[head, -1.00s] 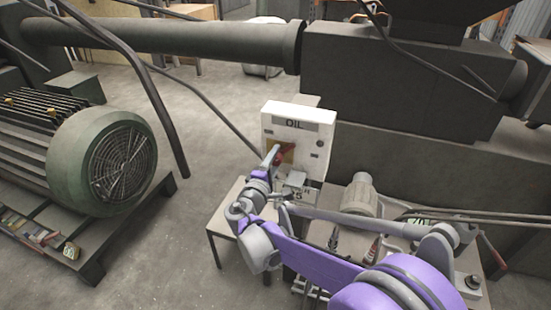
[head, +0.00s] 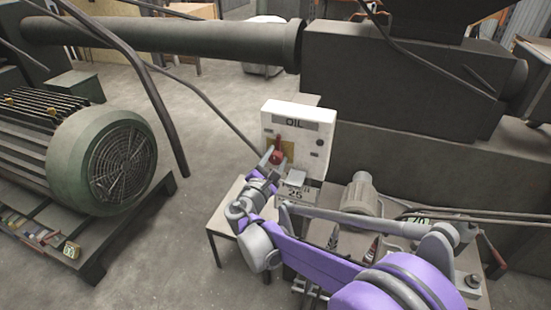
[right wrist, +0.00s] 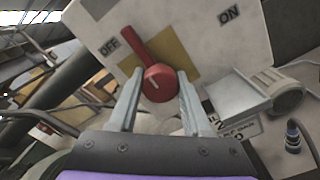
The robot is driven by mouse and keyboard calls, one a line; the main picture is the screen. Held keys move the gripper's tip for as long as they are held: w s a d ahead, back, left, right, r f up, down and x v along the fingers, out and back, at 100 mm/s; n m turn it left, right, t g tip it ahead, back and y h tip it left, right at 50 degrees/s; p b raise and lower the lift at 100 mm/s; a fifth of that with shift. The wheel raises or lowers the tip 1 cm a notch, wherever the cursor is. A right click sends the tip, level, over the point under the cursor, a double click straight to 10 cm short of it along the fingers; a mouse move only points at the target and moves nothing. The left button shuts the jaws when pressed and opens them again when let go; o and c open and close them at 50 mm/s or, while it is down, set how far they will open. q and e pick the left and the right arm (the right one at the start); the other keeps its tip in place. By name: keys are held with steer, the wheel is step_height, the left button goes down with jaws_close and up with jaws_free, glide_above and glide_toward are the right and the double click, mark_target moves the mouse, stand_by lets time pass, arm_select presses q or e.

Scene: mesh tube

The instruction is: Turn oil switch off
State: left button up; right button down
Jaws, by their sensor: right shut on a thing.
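The oil switch is a red rotary knob with a lever on a white box (head: 318,128) labelled OIL. The red switch (head: 277,150) shows in the head view with its lever near upright. In the right wrist view the red switch (right wrist: 158,84) has its lever pointing up-left, beside the OFF label (right wrist: 109,46). The ON label (right wrist: 229,15) is at upper right. My right gripper (head: 272,160) is at the front of the box. In the right wrist view its fingers (right wrist: 159,92) are shut on the knob, one on each side. My left gripper is in neither view.
A green motor (head: 100,160) stands on a pallet at the left. Dark machinery (head: 400,85) stands behind the box. A small table (head: 225,225) is below it. A cylinder-shaped part (head: 362,195) stands right of the box. Grey floor is open between motor and box.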

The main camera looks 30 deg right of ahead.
steer(key=shift+n, duration=0.3)
steer(key=shift+c, duration=1.7)
jaws_free()
steer(key=v, duration=1)
steer(key=shift+s+a, duration=0.25)
steer(key=shift+a, duration=0.05)
